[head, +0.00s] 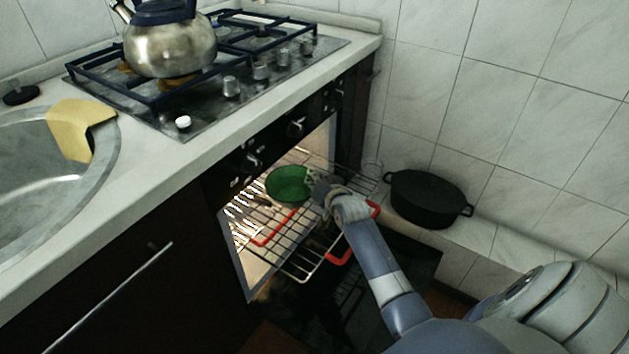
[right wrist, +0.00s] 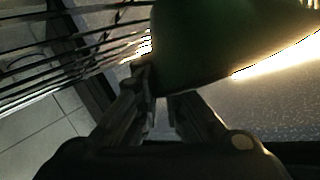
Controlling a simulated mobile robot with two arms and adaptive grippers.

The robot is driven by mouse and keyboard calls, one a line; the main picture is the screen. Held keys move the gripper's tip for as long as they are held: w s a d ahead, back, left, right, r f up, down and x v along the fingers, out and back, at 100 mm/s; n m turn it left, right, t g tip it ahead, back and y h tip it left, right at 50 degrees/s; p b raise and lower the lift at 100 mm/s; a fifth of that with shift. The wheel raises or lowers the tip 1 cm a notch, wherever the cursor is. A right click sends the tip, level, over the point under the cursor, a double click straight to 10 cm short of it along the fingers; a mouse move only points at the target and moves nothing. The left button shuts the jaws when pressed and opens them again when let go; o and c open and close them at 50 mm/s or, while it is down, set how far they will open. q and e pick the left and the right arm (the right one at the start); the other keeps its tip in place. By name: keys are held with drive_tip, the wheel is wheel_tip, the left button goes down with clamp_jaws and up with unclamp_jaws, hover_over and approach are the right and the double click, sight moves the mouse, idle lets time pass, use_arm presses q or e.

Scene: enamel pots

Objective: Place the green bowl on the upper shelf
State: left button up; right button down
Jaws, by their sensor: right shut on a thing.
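The green bowl (head: 288,185) is inside the mouth of the lit oven in the head view, over the inner part of the pulled-out wire shelf (head: 305,262). My right gripper (head: 314,184) is shut on the bowl at its right side. In the right wrist view the dark green side of the bowl (right wrist: 215,45) fills the top, with my right gripper's fingers (right wrist: 165,100) at its edge. I cannot tell whether the bowl touches the wires. My left gripper is not in view.
Red-handled items (head: 338,257) show low at the shelf. A black pot (head: 428,198) stands on a ledge to the right. The stove with a kettle (head: 168,45) is above. A sink with a yellow cloth (head: 80,125) is at left.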

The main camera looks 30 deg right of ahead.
drive_tip(key=c, duration=1.7)
unclamp_jaws()
drive_tip(key=shift+r, duration=0.1)
drive_tip(key=shift+s, duration=0.15)
drive_tip(key=p+v, duration=0.3)
drive_tip(key=v, duration=0.7)
drive_tip(key=shift+s+a+r, duration=0.15)
drive_tip(key=shift+s, duration=0.05)
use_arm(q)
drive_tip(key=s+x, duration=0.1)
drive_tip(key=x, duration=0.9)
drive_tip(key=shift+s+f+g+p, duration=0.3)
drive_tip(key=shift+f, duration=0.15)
use_arm(e)
drive_tip(key=shift+s+a+r, duration=0.15)
drive_tip(key=shift+s, duration=0.45)
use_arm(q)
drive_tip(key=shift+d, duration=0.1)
